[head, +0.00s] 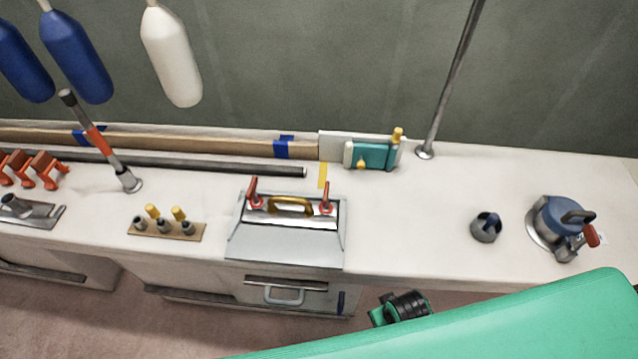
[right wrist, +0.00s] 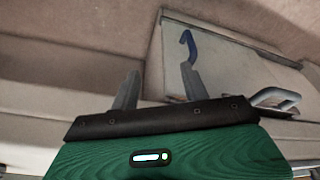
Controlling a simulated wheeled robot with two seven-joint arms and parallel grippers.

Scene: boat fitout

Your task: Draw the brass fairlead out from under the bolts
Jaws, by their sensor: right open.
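The brass fairlead (head: 291,206) is a gold oval loop lying on the metal plate (head: 285,245) at the middle of the counter. Two red-handled bolts, the left one (head: 254,192) and the right one (head: 326,199), stand at either side of it. Whether they press on it is too small to tell. My right gripper (right wrist: 158,88) is open and empty in the right wrist view, its two grey fingers apart. In the head view it is low, in front of the counter and right of the drawer, partly hidden by my green arm. My left gripper is not in view.
A drawer handle (head: 284,297) and a blue hook (right wrist: 188,48) are on the cabinet front. A peg board (head: 166,230) stands left of the plate. A grey cup (head: 486,227) and a blue-topped winch (head: 560,216) stand right. The counter between plate and cup is clear.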

